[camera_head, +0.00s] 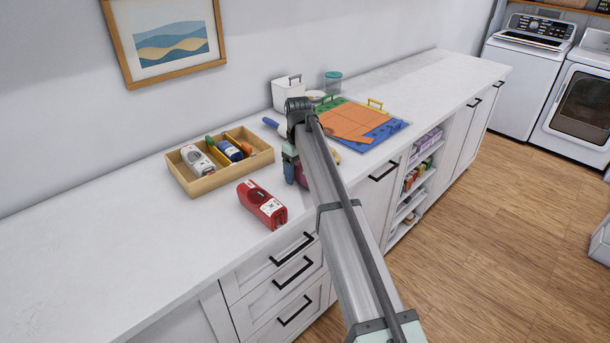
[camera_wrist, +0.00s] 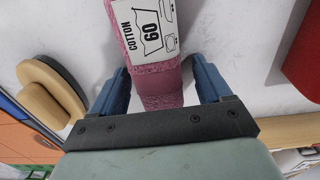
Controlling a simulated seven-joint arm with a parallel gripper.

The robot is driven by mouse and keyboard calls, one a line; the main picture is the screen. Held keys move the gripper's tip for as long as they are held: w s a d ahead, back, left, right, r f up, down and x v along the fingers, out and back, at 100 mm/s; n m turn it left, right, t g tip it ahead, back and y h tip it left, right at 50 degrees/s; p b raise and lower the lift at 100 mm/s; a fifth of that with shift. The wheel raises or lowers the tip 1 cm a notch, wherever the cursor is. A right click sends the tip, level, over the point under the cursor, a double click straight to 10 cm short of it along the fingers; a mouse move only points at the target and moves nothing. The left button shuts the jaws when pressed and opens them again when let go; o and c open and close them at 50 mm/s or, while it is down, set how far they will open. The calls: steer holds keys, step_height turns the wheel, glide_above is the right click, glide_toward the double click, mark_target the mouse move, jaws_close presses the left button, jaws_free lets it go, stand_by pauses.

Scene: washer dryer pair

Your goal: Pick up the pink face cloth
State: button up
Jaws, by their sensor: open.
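The pink face cloth (camera_wrist: 158,88) lies on the white counter in the wrist view, folded long, with a white "COTTON 60" label on it. My gripper (camera_wrist: 162,84) is open, with one blue finger on each side of the cloth's near end. Gaps show between the fingers and the cloth, and no grip shows. In the head view my gripper (camera_head: 291,170) points down at the counter, and my arm hides most of the cloth. The cloth's far end is cut off by the wrist view's top edge.
A wooden-and-grey object (camera_wrist: 48,88) lies on the cloth's other side. Orange and blue flat pieces (camera_head: 350,122) lie farther right. The counter's left is clear.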

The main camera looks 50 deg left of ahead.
steer(key=c, duration=1)
steer(key=shift+r, duration=0.1)
steer(key=shift+c, duration=0.2)
